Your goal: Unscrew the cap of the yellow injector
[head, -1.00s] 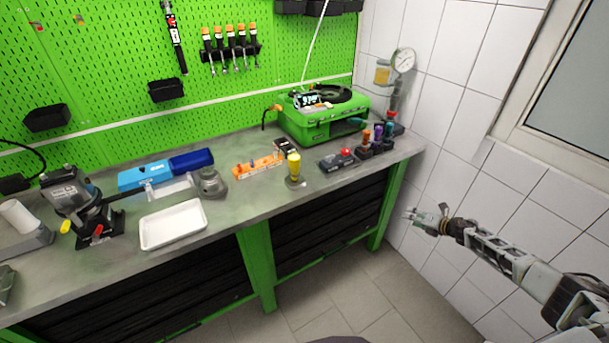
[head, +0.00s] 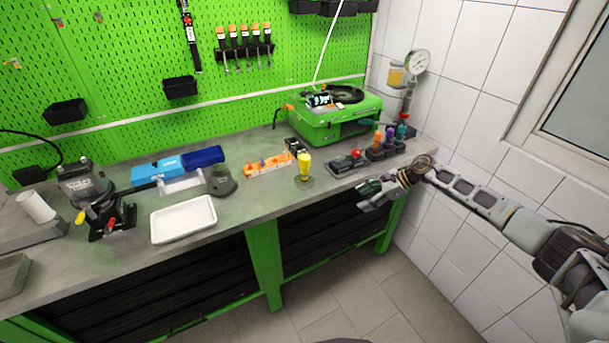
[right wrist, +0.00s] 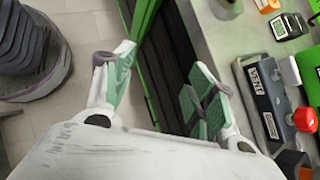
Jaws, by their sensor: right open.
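The yellow injector (head: 304,167) stands upright in a small grey holder near the front edge of the workbench, right of the middle in the head view. Its cap is too small to make out clearly. My right gripper (head: 368,196) is off the front edge of the bench, to the right of the injector and apart from it. In the right wrist view its two fingers (right wrist: 158,80) are spread with nothing between them. A round grey base (right wrist: 226,6) is cut off at the top of that view; I cannot tell surely whether it is the injector's holder. My left gripper is out of view.
A black box with a red button (head: 346,162) sits right of the injector, before a rack of coloured bottles (head: 388,146). Behind stand an orange block (head: 268,166) and the green test machine (head: 335,118). A white tray (head: 184,219) lies left. Tiled wall (head: 455,120) bounds the right.

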